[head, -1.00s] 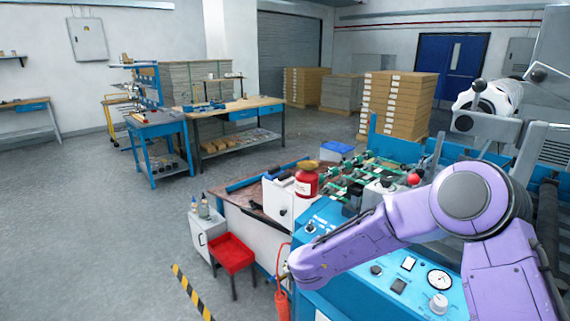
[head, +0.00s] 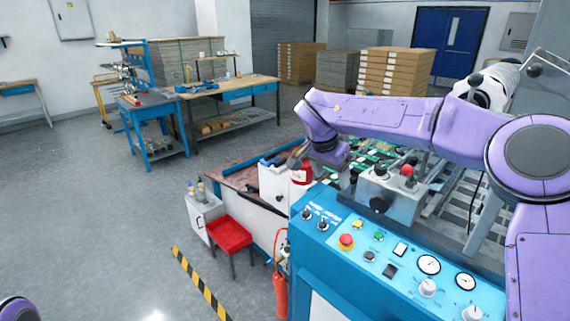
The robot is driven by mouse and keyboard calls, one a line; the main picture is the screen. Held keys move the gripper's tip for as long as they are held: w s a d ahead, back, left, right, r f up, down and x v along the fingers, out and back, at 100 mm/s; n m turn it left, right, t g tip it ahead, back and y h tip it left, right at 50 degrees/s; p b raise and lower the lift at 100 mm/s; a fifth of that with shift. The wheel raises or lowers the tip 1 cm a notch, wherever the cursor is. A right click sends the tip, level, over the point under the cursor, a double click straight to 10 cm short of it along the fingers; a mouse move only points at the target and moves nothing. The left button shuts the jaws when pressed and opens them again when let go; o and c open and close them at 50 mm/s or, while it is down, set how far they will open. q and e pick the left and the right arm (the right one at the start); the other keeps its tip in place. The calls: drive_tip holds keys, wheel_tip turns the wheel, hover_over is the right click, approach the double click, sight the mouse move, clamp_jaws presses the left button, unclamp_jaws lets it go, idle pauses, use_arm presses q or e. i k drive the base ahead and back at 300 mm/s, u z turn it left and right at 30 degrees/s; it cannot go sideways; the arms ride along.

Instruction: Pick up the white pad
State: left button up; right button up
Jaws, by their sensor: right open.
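I cannot make out a white pad for certain in the head view. My right gripper (head: 297,157) is at the end of the purple arm that reaches in from the right. It points down and left, above the machine's far left corner, close to the red container (head: 302,173). It partly covers that container. The gripper is small here, and nothing shows held in it. My left gripper is out of view; only a bit of purple arm shows at the bottom left corner.
The blue control panel (head: 400,262) with buttons and gauges fills the lower right. A red stool (head: 228,235) and small white cabinet (head: 200,222) stand left of the machine. A red extinguisher (head: 280,295) stands by its side. Open grey floor (head: 90,220) lies at left.

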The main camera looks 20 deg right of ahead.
sight(279, 166)
drive_tip(key=u, duration=0.05)
drive_tip(key=i, duration=1.4)
